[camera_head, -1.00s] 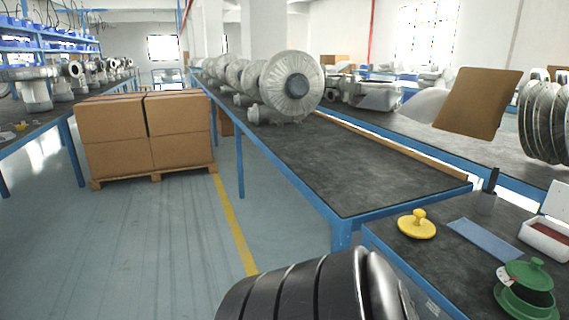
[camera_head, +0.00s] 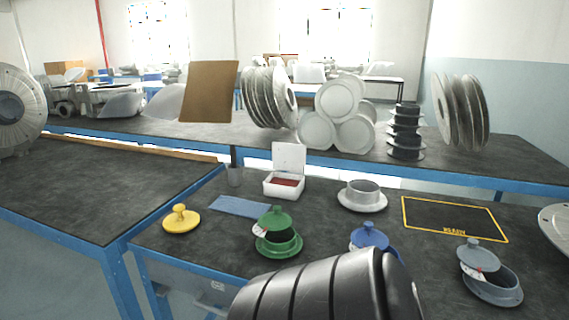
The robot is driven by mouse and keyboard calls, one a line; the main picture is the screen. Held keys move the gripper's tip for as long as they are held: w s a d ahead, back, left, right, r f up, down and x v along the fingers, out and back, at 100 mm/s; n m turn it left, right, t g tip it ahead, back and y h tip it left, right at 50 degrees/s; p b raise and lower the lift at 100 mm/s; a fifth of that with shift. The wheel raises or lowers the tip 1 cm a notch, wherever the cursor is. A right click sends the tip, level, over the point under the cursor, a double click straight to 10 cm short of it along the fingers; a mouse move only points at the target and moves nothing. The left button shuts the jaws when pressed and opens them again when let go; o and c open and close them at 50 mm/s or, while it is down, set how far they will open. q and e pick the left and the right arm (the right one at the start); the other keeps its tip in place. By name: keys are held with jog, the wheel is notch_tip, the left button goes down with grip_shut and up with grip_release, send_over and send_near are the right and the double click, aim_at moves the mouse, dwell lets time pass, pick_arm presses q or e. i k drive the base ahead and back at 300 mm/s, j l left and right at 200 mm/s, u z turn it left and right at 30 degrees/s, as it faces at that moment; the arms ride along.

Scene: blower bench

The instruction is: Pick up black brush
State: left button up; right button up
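A thin black upright handle (camera_head: 233,157) sticks out of a small grey cup (camera_head: 235,177) at the back left of the near bench. It may be the black brush; its lower end is hidden in the cup. The cup stands behind a blue mat (camera_head: 241,207) and left of a white open box (camera_head: 285,184). Neither of my grippers shows. A large black ribbed part, likely my own arm, fills the bottom middle and hides part of the bench front.
On the near bench (camera_head: 330,225) stand a yellow lidded part (camera_head: 181,219), a green pot (camera_head: 278,238), a blue part (camera_head: 369,237), a white flanged ring (camera_head: 362,197) and a grey pot (camera_head: 490,284). A yellow-framed mat (camera_head: 453,217) lies right. Stacked discs (camera_head: 340,118) stand on the bench behind.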

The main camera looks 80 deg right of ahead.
aim_at(232, 147)
jog(key=z, duration=2.25)
